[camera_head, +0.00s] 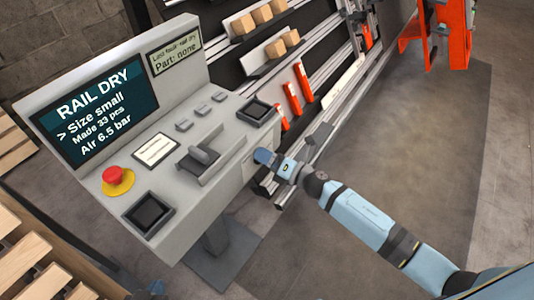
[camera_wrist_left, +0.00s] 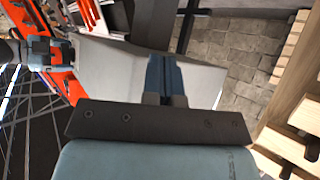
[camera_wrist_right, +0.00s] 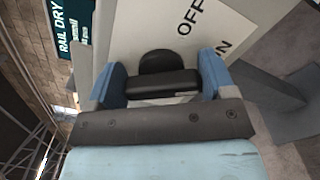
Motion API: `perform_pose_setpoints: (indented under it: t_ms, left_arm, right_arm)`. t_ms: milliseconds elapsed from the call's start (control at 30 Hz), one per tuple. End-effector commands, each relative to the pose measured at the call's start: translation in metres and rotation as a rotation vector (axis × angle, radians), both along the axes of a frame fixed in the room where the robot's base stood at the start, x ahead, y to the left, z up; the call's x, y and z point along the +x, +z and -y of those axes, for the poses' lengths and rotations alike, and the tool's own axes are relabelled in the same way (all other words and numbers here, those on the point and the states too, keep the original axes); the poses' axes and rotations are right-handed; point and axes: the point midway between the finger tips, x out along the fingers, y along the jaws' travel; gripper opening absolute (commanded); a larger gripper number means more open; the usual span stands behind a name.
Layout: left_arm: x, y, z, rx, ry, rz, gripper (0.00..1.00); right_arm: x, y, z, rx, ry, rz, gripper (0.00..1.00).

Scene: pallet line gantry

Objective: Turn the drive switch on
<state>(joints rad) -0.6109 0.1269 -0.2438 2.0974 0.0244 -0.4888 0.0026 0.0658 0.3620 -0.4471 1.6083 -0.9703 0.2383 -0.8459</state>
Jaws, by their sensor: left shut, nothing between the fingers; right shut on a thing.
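The drive switch (camera_wrist_right: 162,82) is a black handle with a rounded knob behind it, on the console's side face in the right wrist view. A white label (camera_wrist_right: 208,22) beside it reads OFF and, further right, ON. My right gripper (camera_wrist_right: 160,88) has its two blue fingers on either side of the handle and is shut on it. In the head view my right gripper (camera_head: 266,158) is at the console's right side and hides the switch. My left gripper (camera_wrist_left: 165,75) is shut and empty. Only its tip (camera_head: 157,288) shows at the head view's bottom edge.
Rails with orange parts (camera_head: 292,98) stand behind. Wooden pallets (camera_head: 40,250) are at the lower left. The floor at right is clear.

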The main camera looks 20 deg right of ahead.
Motion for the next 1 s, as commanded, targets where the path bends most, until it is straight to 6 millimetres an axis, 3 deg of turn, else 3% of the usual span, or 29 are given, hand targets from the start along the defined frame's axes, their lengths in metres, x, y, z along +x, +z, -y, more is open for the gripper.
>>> perform_pose_setpoints:
  t_ms: [500, 1000]
  left_arm:
    - [-0.0009, 0.0131, -0.0007, -0.014, 0.017, -0.027, 0.0]
    - [-0.0018, 0.0123, -0.0038, -0.011, 0.02, -0.041, 0.0]
  right_arm:
    - [0.0005, -0.002, 0.0012, 0.344, 0.0, -0.271, 0.53]
    - [0.0005, -0.0053, 0.0013, 0.477, 0.0, -0.374, 0.53]
